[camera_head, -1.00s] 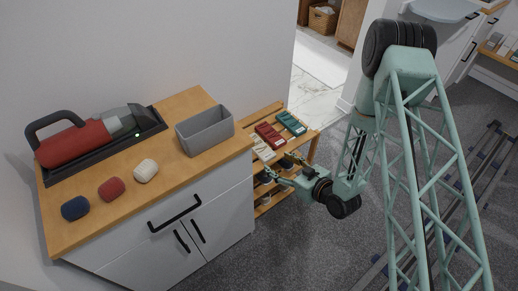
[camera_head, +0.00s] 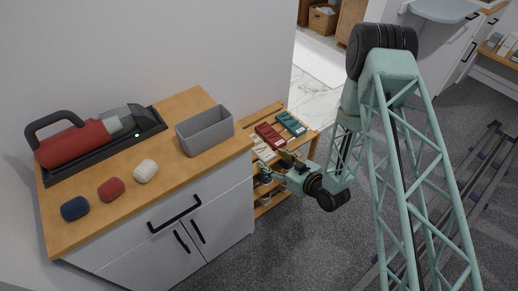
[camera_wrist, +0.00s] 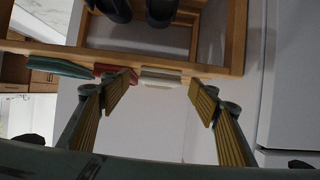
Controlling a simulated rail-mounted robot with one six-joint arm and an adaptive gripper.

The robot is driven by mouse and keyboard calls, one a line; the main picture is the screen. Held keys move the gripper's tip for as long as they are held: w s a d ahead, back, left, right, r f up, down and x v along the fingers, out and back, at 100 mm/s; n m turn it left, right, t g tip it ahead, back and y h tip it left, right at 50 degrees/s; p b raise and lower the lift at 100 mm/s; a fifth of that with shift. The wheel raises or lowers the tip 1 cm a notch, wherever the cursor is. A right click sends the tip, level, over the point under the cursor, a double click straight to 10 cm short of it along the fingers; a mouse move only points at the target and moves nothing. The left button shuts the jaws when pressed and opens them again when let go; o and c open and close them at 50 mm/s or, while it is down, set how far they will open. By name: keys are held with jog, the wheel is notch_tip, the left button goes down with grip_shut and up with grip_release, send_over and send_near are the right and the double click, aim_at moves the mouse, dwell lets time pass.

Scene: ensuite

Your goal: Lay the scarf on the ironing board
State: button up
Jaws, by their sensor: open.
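A flat cream folded item (camera_head: 262,149), which may be the scarf, lies on the top of a wooden rack beside the cabinet. A red folded item (camera_head: 268,135) and a green one (camera_head: 291,123) lie beyond it. My gripper (camera_wrist: 160,95) is open and empty at the rack. In the wrist view the cream item (camera_wrist: 160,78) shows edge-on beyond the gap between my fingers, apart from them. The pale blue-grey surface at the top right looks like the ironing board (camera_head: 445,11); the frame's top edge cuts it off.
The cabinet (camera_head: 190,215) left of the rack carries a grey bin (camera_head: 205,131), a red handheld vacuum (camera_head: 80,143) and several rolled bundles. Dark shoes (camera_wrist: 160,10) sit in the rack (camera_wrist: 236,40). Grey carpet is open around my arm.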

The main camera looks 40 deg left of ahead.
jog(key=shift+w+a+f, duration=0.2)
jog(key=shift+a+f, duration=0.05)
jog(key=shift+a, duration=0.35)
jog(key=c, duration=1.1)
